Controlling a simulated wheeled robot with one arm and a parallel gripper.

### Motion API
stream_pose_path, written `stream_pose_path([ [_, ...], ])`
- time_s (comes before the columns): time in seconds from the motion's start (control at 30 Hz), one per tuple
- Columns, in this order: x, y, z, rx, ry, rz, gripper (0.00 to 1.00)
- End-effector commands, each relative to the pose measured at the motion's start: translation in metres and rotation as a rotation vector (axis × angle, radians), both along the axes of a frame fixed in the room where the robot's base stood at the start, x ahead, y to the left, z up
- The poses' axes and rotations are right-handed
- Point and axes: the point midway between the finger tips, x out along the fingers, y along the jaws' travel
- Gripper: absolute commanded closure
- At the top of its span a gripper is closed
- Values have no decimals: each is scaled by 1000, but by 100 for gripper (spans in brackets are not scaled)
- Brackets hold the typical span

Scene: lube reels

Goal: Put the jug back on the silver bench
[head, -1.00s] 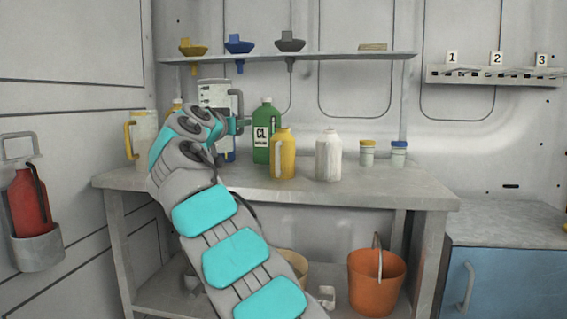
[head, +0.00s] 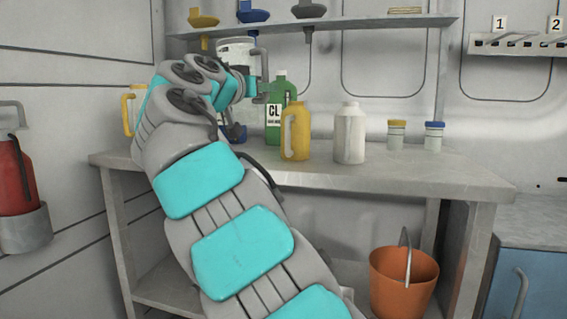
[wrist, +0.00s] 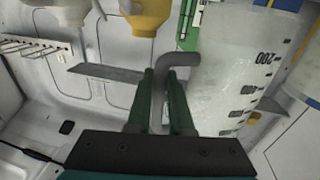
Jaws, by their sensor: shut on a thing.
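The jug (head: 237,52) is pale and translucent, with dark measuring marks and a grey handle (head: 264,66). My gripper (head: 252,87) is shut on this handle. In the wrist view the green fingers (wrist: 165,95) lie on both sides of the handle, and the jug (wrist: 240,75) is to their right. My arm hides the jug's lower part in the head view. The silver bench (head: 400,175) is the grey metal worktop. The jug appears raised at the bench's back left, in front of the shelf; I cannot see its base.
Near the jug are a green bottle (head: 276,130), a yellow jug (head: 297,138) and a white bottle (head: 350,135). Two small jars (head: 396,135) stand further right. A shelf (head: 370,25) with funnels runs above. The bench's front right is clear. An orange bucket (head: 403,280) is below.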

Motion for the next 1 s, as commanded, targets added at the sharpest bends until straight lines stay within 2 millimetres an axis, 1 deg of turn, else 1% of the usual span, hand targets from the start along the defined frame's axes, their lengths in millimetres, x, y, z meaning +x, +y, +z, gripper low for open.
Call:
stream_pose_path([
  [0.03, -12, -2, -9, -1, -2, -1, 100],
  [0.1, -26, -6, -13, 2, -2, -2, 100],
  [0.3, -61, -18, -28, 19, -1, 2, 100],
  [0.4, -75, -24, -33, 26, 0, 2, 100],
  [0.53, -85, -28, -39, 37, 2, 4, 100],
  [0.63, -88, -30, -41, 41, 4, 4, 100],
  [0.73, -82, -29, -41, 42, 5, 5, 100],
  [1.0, -44, -21, -44, 43, 4, 6, 100],
])
